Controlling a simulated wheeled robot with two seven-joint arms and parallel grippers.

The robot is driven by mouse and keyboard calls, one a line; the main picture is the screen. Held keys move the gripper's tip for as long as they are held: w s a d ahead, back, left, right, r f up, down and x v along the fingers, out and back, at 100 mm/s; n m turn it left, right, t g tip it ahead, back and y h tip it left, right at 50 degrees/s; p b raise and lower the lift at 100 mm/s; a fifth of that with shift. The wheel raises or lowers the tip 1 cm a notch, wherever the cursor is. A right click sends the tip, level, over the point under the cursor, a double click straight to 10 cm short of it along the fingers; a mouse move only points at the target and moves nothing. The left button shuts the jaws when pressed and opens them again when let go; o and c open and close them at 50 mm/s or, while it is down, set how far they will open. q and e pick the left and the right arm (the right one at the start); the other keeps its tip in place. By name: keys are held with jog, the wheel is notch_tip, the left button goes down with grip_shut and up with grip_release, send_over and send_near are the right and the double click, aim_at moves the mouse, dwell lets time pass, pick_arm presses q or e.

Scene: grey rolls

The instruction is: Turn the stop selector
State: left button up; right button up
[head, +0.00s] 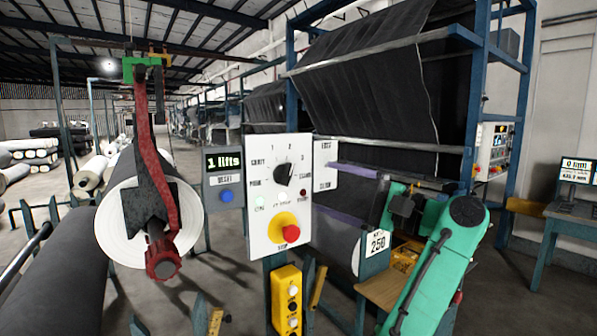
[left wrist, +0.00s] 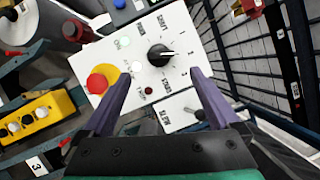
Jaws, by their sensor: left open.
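The stop selector (head: 284,173) is a black round knob on a white control panel (head: 262,205), with small printed labels around it. It also shows in the left wrist view (left wrist: 160,55), where its white pointer line points right. I cannot tell exactly which label it marks. My left gripper (head: 322,189), with purple fingers and a green arm, reaches toward the panel from the right side of the head view. It is open and apart from the knob. In the left wrist view, the fingertips (left wrist: 160,76) spread with the knob between and beyond them. My right gripper is not in view.
A red push button (head: 290,233) on a yellow base sits low on the panel. A yellow button box (head: 287,300) hangs below. A big fabric roll (head: 120,220) stands left.

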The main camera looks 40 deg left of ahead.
aim_at(290, 175)
pick_arm(q)
jog(key=a+p, duration=0.1)
jog(key=a, duration=0.2)
jog(key=a+r+p, duration=0.1)
jog(key=a, duration=0.2)
jog(key=s+a+p, duration=0.1)
jog(key=a, duration=0.2)
jog(key=shift+a+r+p, duration=0.25)
jog(key=shift+r+p, duration=0.05)
jog(key=shift+p, duration=0.1)
jog(key=shift+a+f, duration=0.1)
jog(key=shift+a, duration=0.1)
jog(key=shift+w, duration=0.15)
